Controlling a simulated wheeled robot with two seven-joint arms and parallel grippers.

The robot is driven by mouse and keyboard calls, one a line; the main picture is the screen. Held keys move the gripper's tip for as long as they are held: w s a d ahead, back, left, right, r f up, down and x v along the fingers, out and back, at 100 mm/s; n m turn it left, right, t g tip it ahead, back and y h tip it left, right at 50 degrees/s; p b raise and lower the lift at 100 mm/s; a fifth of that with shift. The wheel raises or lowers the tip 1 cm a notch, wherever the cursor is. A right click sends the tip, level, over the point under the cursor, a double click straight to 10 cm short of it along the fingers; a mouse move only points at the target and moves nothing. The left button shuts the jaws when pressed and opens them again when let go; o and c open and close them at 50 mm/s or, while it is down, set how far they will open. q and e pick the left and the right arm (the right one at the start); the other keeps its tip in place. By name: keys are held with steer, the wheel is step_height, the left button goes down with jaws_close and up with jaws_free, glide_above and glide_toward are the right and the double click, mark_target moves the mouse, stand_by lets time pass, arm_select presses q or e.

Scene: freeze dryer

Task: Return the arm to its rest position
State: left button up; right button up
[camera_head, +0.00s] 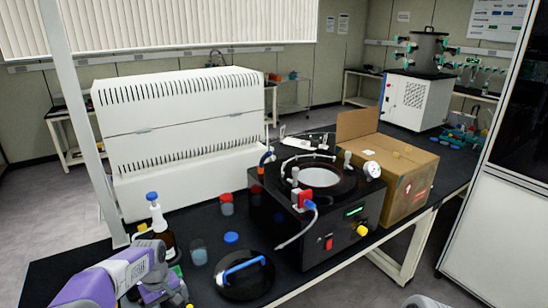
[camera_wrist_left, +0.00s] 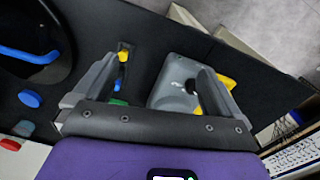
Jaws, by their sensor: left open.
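My left arm (camera_head: 112,280), purple and white, comes in at the lower left of the head view over the near left end of the black bench. My left gripper (camera_wrist_left: 150,92) shows in the wrist view with its two grey fingers spread wide. Nothing is held between them. Below the fingers are the bench top, a grey device (camera_wrist_left: 178,78) with yellow parts and a small yellow-topped item (camera_wrist_left: 123,56). In the head view the gripper is partly cut off by the bottom edge.
A black lid (camera_head: 245,278) with a blue handle lies right of the arm. A blue-capped spray bottle (camera_head: 160,225), a beaker (camera_head: 198,252) and a red-capped jar (camera_head: 227,205) stand nearby. The black freeze dryer (camera_head: 325,225) and cardboard box (camera_head: 408,180) stand farther right.

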arm_select(q)
steer(key=shift+m+h, duration=0.5)
steer(key=shift+m, duration=0.3)
steer(key=d+f, duration=0.1)
steer(key=f, duration=0.2)
steer(key=d+f, duration=0.2)
steer(key=f, duration=0.1)
steer(key=d+f, duration=0.1)
steer(key=f, duration=0.1)
steer(key=shift+w+d+f, duration=0.1)
steer(key=shift+d+f, duration=0.15)
steer(key=shift+f, duration=0.15)
steer(key=s+d+f+m+h, duration=0.2)
steer(key=s+d+f+m, duration=0.1)
steer(key=s+d+f, duration=1)
steer(key=s+d+f+m+h, duration=0.1)
steer(key=s+f, duration=0.3)
steer(key=s, duration=0.5)
steer(key=shift+d, duration=0.8)
